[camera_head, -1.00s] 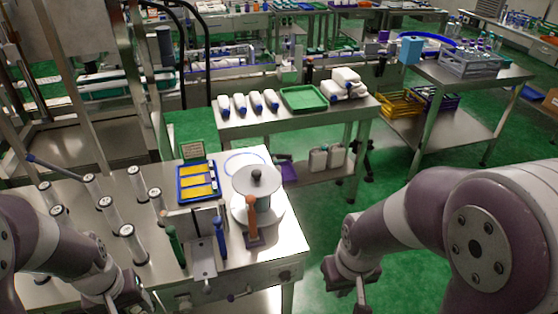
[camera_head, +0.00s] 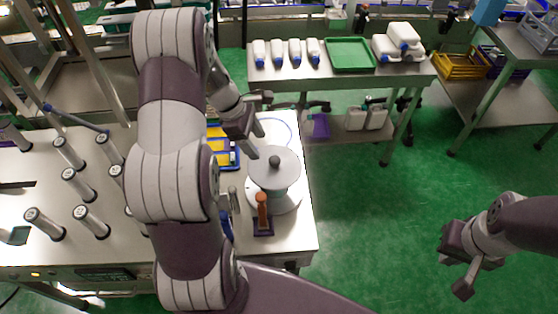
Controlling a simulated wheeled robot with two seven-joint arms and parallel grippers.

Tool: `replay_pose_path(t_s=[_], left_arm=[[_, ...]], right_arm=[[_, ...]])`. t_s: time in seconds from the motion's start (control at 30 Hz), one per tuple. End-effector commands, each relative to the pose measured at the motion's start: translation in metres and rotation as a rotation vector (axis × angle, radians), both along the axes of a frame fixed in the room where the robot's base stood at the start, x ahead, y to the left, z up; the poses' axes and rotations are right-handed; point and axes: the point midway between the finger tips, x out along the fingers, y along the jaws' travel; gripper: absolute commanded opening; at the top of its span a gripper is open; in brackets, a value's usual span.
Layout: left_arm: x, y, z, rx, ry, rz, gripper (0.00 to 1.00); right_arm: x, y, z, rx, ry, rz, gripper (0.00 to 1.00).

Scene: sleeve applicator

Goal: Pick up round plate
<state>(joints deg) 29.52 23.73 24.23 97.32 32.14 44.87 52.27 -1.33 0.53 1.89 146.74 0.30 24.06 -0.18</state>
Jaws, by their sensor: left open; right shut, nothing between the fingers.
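The round plate (camera_head: 288,162) is a grey disc with a dark knob (camera_head: 274,160) on top. It sits on a white round stand (camera_head: 287,204) at the right end of the steel bench. My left arm hides part of the bench left of the plate. My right gripper (camera_head: 464,286) is shut and empty over the green floor at the lower right, far from the plate.
An orange-handled tool (camera_head: 262,210) stands in front of the plate. Several capped cylinders (camera_head: 78,184) stand on the left. A rear table (camera_head: 345,86) holds white bottles and a green tray (camera_head: 350,55).

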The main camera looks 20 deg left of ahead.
Motion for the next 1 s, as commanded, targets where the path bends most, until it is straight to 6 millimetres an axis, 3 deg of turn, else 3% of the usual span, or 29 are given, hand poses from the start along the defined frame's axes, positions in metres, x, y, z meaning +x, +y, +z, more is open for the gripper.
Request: replay_pose_path(t_s=[0.5,0.73,0.77,0.93,0.97,1.0], left_arm=[[0.013,-0.032,-0.074,0.002,0.000,-0.006,0.65],[0.014,-0.033,-0.078,0.004,-0.002,-0.005,0.65],[0.014,-0.033,-0.078,0.004,-0.002,-0.005,0.61],[0.014,-0.033,-0.078,0.004,-0.002,-0.005,0.06],[0.014,-0.033,-0.078,0.004,-0.002,-0.005,0.00],[0.014,-0.033,-0.078,0.004,-0.002,-0.005,0.00]], right_arm=[[0.000,0.000,0.024,0.000,0.000,0.000,0.00],[0.000,0.000,0.023,0.000,0.000,0.000,0.00],[0.000,0.000,0.023,0.000,0.000,0.000,0.00],[0.000,0.000,0.023,0.000,0.000,0.000,0.00],[0.000,0.000,0.023,0.000,0.000,0.000,0.00],[0.000,0.000,0.023,0.000,0.000,0.000,0.00]])
